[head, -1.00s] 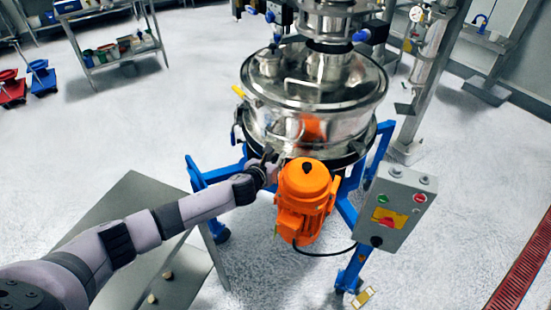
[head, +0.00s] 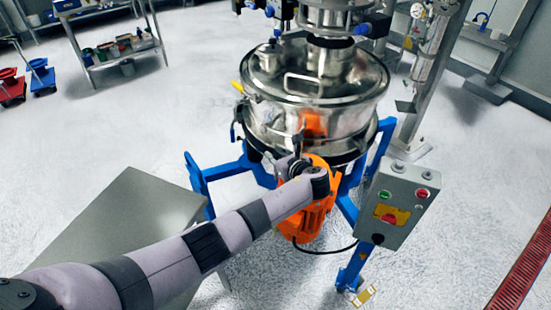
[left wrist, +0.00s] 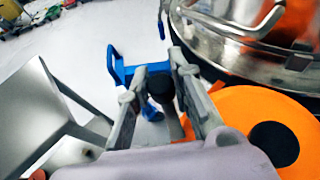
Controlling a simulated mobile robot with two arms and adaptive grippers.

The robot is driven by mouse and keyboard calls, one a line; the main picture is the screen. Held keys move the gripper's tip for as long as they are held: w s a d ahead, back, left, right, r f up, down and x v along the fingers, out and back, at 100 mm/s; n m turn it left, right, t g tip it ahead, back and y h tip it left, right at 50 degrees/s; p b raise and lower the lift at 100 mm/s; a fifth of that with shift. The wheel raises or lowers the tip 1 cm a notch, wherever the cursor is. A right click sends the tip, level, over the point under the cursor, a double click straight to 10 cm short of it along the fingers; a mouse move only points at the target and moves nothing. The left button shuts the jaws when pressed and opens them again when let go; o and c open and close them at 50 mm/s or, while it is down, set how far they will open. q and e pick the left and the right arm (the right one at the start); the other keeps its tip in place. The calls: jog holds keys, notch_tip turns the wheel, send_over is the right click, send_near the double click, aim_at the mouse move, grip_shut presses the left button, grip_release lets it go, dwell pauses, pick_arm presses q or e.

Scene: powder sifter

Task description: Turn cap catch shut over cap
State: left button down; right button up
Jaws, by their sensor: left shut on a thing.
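The steel sifter (head: 320,75) stands on a blue frame. My left gripper (head: 293,155) is at the front of its lower rim, above the orange motor (head: 322,200), which my wrist partly covers. In the left wrist view my left gripper (left wrist: 160,88) has its two fingers on either side of a dark, round-ended part (left wrist: 161,87), and is shut on it. I cannot tell for sure whether this part is the cap catch. The cap cannot be made out. My right gripper is not in view.
A grey control box (head: 394,203) stands to the right of the motor, close to my wrist. A grey table (head: 150,205) is at the left, below my arm. A yellow handle (head: 238,87) sticks out at the sifter's left.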

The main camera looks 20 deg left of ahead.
pick_arm(q)
jog(key=shift+f+n+g+y+b, duration=0.2)
jog(key=shift+n+g+y+b, duration=0.65)
jog(key=shift+n+b, duration=0.2)
jog(key=shift+r+n+g+y+b, duration=0.15)
jog(key=shift+n+g+y+b, duration=0.1)
jog(key=shift+n+g+b, duration=0.3)
jog(key=c, duration=1.4)
grip_release()
jog(key=v, duration=1.2)
jog(key=shift+w+r, duration=0.1)
